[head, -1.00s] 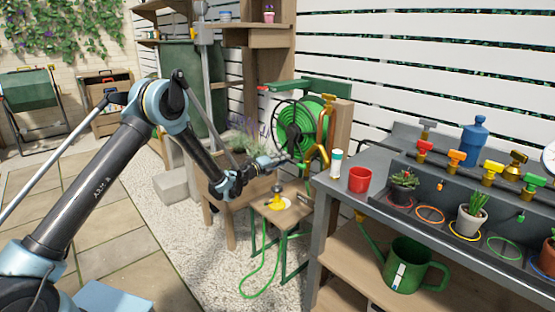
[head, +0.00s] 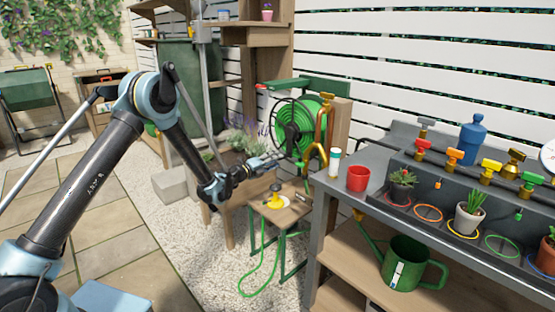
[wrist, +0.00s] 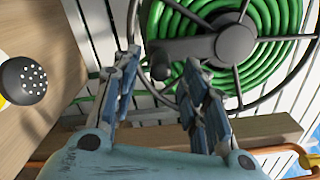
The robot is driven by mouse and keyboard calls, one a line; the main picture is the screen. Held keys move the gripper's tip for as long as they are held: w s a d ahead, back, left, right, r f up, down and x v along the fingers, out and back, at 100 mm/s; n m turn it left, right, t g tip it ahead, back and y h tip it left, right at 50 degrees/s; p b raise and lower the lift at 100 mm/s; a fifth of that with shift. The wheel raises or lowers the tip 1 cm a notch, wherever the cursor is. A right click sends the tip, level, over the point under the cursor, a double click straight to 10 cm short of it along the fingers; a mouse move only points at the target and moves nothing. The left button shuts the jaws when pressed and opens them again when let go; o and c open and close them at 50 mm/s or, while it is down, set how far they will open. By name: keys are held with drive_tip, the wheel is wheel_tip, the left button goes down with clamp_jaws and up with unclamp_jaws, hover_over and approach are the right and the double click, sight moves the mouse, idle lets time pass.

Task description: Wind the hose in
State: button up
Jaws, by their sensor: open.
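The hose reel with green hose coiled on it (head: 297,128) hangs under a green bracket by the wooden post. In the wrist view the reel (wrist: 275,25) fills the upper right, with its dark wheel and spokes. A dark grey crank arm (wrist: 190,48) crosses it, with a rounded knob (wrist: 235,43) at one end. My gripper (wrist: 160,62) is open and empty, its fingertips just in front of the reel near the crank; contact is unclear. It also shows in the head view (head: 276,160). A loose loop of hose (head: 262,285) hangs down onto the gravel.
A small wooden stand (head: 280,212) with a yellow sprinkler (head: 276,197) is below my gripper. A copper-coloured pipe (head: 321,130) rises right of the reel. The potting bench (head: 325,197) with a red cup (head: 357,179) stands to the right.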

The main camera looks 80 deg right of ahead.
drive_tip(key=v, duration=0.7)
drive_tip(key=shift+w+a, duration=0.2)
drive_tip(key=shift+a, duration=0.15)
drive_tip(key=w+a+m, duration=0.3)
drive_tip(key=a+m, duration=0.1)
drive_tip(key=m, duration=1.2)
drive_tip(key=x, duration=1.7)
drive_tip(key=shift+s, duration=0.35)
clamp_jaws()
